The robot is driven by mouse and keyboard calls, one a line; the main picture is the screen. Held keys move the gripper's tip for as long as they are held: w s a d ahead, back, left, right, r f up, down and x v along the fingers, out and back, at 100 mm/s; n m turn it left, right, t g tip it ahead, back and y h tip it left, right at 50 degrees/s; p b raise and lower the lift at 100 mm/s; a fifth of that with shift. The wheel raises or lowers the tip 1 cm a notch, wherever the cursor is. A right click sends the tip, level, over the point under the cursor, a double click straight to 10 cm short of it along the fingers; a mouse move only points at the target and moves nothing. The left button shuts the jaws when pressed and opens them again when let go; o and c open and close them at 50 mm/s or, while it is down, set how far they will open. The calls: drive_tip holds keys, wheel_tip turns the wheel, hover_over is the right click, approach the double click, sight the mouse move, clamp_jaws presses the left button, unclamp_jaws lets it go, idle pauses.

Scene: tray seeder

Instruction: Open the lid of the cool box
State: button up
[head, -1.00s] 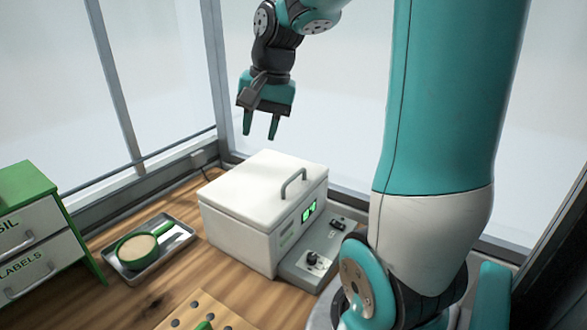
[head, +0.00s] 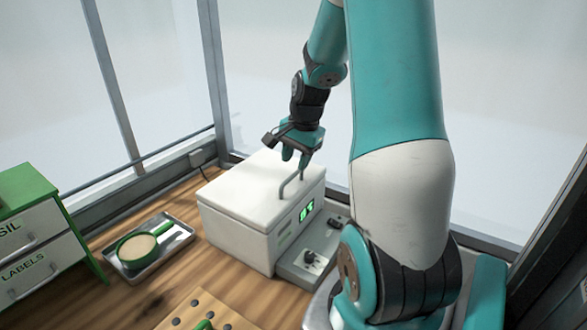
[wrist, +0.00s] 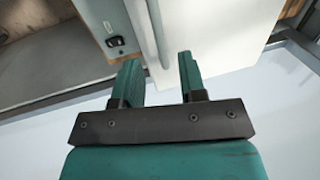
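The cool box (head: 236,238) is a white box on the wooden bench, with its lid (head: 245,182) down. Whether a finger touches the handle I cannot tell.
A green-and-white drawer unit (head: 35,235) stands far left. Windows rise behind.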

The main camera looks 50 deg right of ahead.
sight(292, 176)
drive_tip(key=shift+w+f, duration=0.2)
drive_tip(key=shift+f, duration=0.9)
drive_tip(key=shift+w+f, duration=0.2)
drive_tip(key=shift+f, duration=0.85)
drive_tip(key=shift+c, duration=0.5)
clamp_jaws()
